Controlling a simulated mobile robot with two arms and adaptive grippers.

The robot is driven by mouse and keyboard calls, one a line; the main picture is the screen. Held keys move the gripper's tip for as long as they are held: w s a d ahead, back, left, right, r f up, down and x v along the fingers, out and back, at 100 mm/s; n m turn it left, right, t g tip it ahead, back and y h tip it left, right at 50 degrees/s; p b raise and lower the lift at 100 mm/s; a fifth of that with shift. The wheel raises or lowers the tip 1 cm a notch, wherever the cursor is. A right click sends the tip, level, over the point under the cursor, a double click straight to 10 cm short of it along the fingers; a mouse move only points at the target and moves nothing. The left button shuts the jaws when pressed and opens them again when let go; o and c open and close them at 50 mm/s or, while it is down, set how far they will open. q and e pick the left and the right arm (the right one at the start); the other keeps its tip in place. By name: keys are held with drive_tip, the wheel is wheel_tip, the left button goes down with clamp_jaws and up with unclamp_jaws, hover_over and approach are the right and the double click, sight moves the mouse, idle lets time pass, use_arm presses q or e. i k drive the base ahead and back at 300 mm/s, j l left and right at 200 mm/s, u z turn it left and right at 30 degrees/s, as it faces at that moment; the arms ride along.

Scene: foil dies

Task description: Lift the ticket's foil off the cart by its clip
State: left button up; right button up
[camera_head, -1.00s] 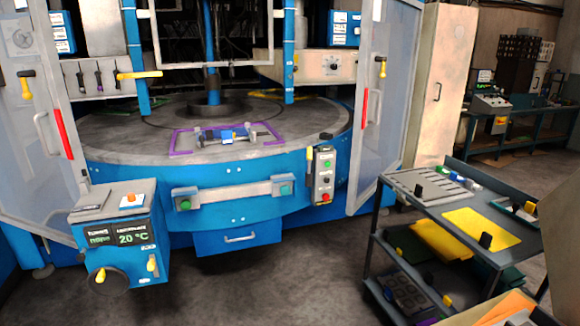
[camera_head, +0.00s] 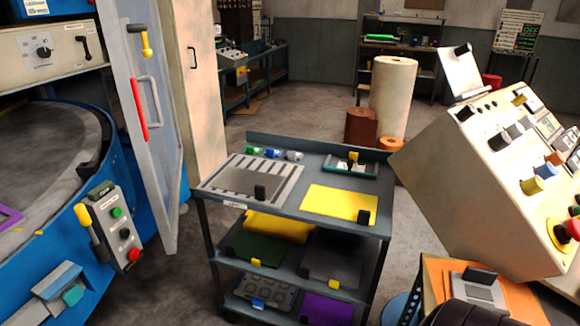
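The cart (camera_head: 205,203) stands in the centre with a top and lower shelves. A gold-yellow foil (camera_head: 280,226) and a dark green foil (camera_head: 258,249) lie on the middle shelf, beside a dark grey foil (camera_head: 333,262). A purple foil (camera_head: 327,308) lies on the bottom shelf. Small yellow clips show at the middle shelf's front edge. I cannot make out a ticket. Neither gripper is in view.
A slotted grey plate (camera_head: 250,182), small bottles (camera_head: 272,154) and a teal tray (camera_head: 350,167) share the cart top. A sloped control console (camera_head: 450,190) stands close on the right, the blue press (camera_head: 100,170) on the left. Floor shows on both sides of the cart.

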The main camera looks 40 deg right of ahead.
sight(247, 177)
drive_tip(key=i+z, duration=0.65)
drive_tip(key=z, duration=0.2)
drive_tip(key=i+j+z, duration=0.2)
drive_tip(key=z, duration=0.2)
drive_tip(key=i+j+z, duration=0.65)
drive_tip(key=z, duration=0.2)
